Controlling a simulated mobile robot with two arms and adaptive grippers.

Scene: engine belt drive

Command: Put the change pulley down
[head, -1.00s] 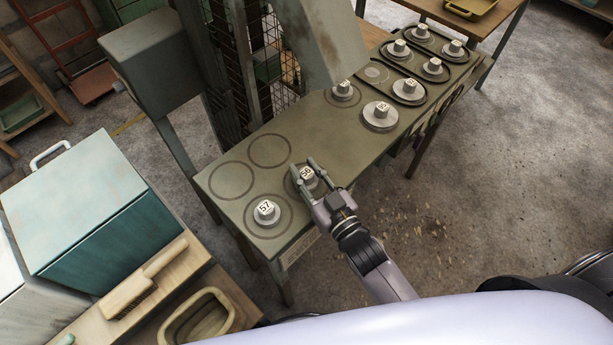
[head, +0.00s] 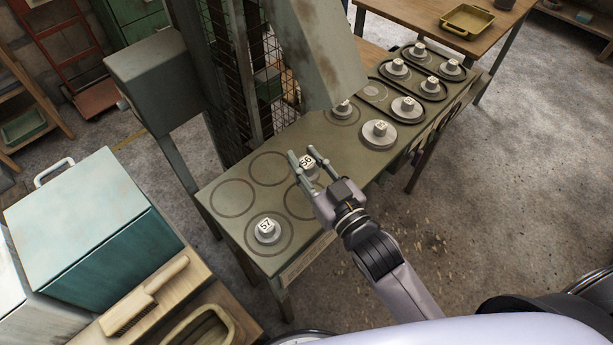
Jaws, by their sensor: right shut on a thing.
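The change pulley marked 56 (head: 308,162) is a small grey hub-shaped piece between the fingers of my right gripper (head: 304,163). The gripper is shut on it and appears to hold it above the green bench (head: 215,230). An empty dark ring (head: 303,212) on the bench top lies just below and left of the gripper. A pulley marked 57 (head: 267,230) sits in the ring at the bench's near left end. My left gripper is not in view.
Two empty rings (head: 233,198) lie farther back on the bench's left part. A larger pulley (head: 379,133) and trays with several pulleys (head: 432,88) stand toward the right end. A green sloped guard (head: 315,55) rises behind the bench.

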